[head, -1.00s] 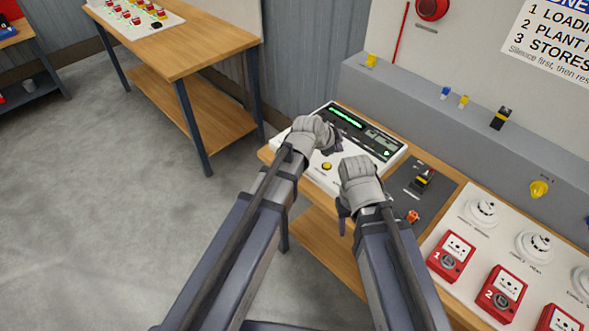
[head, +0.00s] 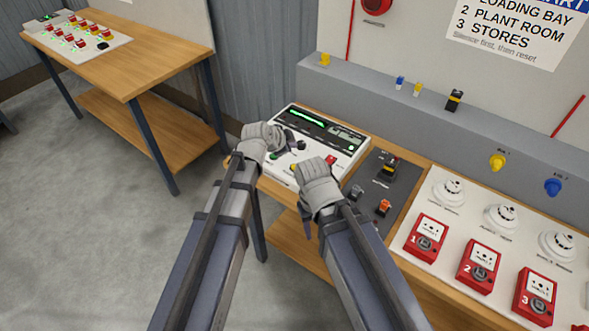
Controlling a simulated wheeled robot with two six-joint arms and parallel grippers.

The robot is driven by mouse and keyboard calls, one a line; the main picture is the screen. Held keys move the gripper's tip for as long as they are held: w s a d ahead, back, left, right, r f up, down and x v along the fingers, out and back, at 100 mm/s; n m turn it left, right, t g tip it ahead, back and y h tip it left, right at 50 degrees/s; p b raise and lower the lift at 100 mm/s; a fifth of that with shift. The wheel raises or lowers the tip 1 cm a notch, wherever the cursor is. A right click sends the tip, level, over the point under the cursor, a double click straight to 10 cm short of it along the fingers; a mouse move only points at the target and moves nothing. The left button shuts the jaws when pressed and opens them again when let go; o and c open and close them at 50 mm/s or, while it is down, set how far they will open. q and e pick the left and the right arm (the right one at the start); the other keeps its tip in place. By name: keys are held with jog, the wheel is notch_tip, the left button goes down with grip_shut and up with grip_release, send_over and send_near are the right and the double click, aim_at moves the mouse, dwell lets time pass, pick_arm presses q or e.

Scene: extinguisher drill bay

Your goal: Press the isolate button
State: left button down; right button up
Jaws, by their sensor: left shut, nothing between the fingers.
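A white control panel (head: 347,157) with a dark display strip and a lit green bar sits on the wooden bench. A red button (head: 330,160) shows on its right part, and a small green one near its left. The labels are too small to read, so I cannot tell which is the isolate button. My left gripper (head: 294,143) is shut and empty, over the panel's left part; whether it touches is unclear. My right gripper (head: 307,220) is at the panel's front edge, its fingers mostly hidden behind its wrist. Both hands cover part of the panel.
A dark switch plate (head: 377,178) with a black-and-yellow switch and an orange one adjoins the panel on the right. Beyond it are red call points (head: 426,238) and white detectors (head: 449,191). A grey ledge (head: 420,112) runs behind. Another wooden table (head: 140,62) stands left.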

aim_at(292, 169)
pick_arm(q)
notch_tip(292, 169, down, 7)
jog(key=b, duration=0.6)
jog(key=shift+f+b, duration=0.2)
jog(key=shift+b, duration=0.15)
dwell(1.4)
jog(key=shift+f+b, duration=0.4)
jog(key=shift+f+b, duration=0.45)
dwell(0.6)
jog(key=shift+r+p, duration=0.9)
notch_tip(292, 169, up, 5)
jog(key=p, duration=0.5)
